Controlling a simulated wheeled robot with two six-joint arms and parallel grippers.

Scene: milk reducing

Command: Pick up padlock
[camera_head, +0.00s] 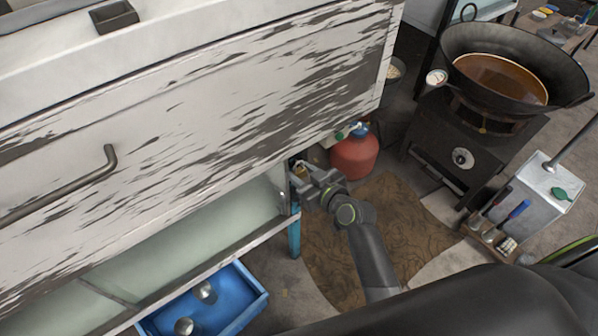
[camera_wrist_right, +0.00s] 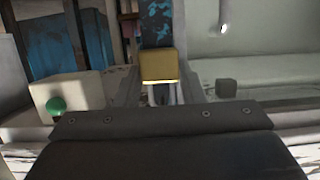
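The padlock (camera_wrist_right: 158,66) shows in the right wrist view as a small brass-yellow block, in front of a worn blue post. Two pale upright bars show just below it. In the head view a small yellowish patch of the padlock (camera_head: 301,171) shows at the lower right corner of the white cabinet, partly hidden by my gripper. My right gripper (camera_head: 308,184) is at this corner. Its fingers look spread, one on each side of the padlock in the wrist view, with gaps beside it. Contact cannot be made out. My left gripper is not in view.
The worn white cabinet (camera_head: 200,110) fills the left, with a blue crate (camera_head: 252,311) below. A red gas bottle (camera_head: 354,155) stands behind my gripper. A stove with a large wok (camera_head: 466,52) is at right. A brown mat (camera_head: 330,255) covers the floor.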

